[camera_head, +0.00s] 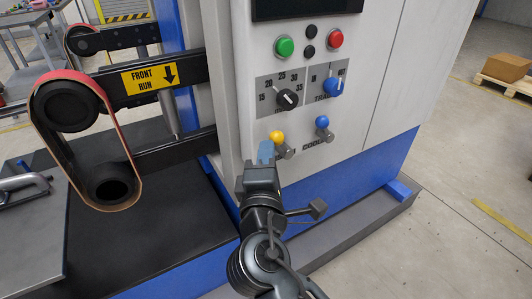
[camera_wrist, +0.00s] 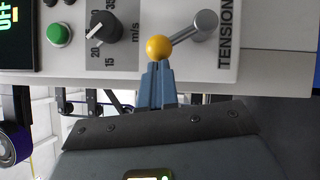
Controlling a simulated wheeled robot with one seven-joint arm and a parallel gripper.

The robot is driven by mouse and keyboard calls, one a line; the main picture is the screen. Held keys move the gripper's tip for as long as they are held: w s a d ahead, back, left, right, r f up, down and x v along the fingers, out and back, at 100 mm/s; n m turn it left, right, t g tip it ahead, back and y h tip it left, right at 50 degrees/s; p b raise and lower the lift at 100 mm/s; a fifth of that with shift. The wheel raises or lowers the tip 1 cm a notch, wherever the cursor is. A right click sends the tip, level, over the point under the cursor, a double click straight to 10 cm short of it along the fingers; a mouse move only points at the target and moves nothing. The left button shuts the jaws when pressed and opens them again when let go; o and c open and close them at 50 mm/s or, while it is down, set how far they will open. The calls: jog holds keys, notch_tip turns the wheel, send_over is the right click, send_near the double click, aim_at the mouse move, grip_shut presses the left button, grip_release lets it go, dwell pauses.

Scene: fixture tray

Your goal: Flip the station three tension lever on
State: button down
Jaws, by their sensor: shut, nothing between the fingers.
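The tension lever has a yellow ball knob (camera_head: 277,137) on a silver stem and stands on the machine's pale front panel. In the head view its ball lies above and slightly left of its base. The wrist view shows the yellow ball (camera_wrist: 158,46), the stem (camera_wrist: 205,25) and the TENSION label beside it. My gripper (camera_head: 265,150) is just left of and below the ball in the head view. In the wrist view my blue-grey fingertips (camera_wrist: 156,66) are together and empty, right at the ball. I cannot tell whether they touch it. No station number shows.
A blue-knobbed COOLANT lever (camera_head: 322,121) sits to the right. Two dials, a black one (camera_head: 288,98) and a blue one (camera_head: 334,87), are above, with green (camera_head: 284,47) and red (camera_head: 336,39) buttons higher. A belt arm (camera_head: 70,130) juts out at left.

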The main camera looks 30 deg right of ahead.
aim_at(282, 134)
jog(key=shift+d+r+g+p, duration=0.15)
jog(key=shift+r+g+p, duration=0.15)
jog(key=shift+p, duration=0.1)
jog(key=shift+r+m, duration=0.1)
jog(key=shift+m, duration=0.3)
jog(key=d+r+m+g+y+p, duration=0.1)
jog(key=d+r+m+g+p, duration=0.1)
jog(key=p, duration=0.6)
jog(key=shift+d+r+m+y, duration=0.3)
jog(key=shift+d+r+m, duration=0.15)
jog(key=shift+m, duration=0.35)
jog(key=shift+d+m+g+y+p, duration=0.3)
jog(key=shift+d+m+y+p, duration=0.3)
jog(key=shift+d+p, duration=0.75)
jog(key=shift+d+m+g+y+p, duration=0.35)
jog(key=shift+d+m+p, duration=0.5)
jog(key=shift+p, duration=0.65)
jog(key=shift+d, duration=0.3)
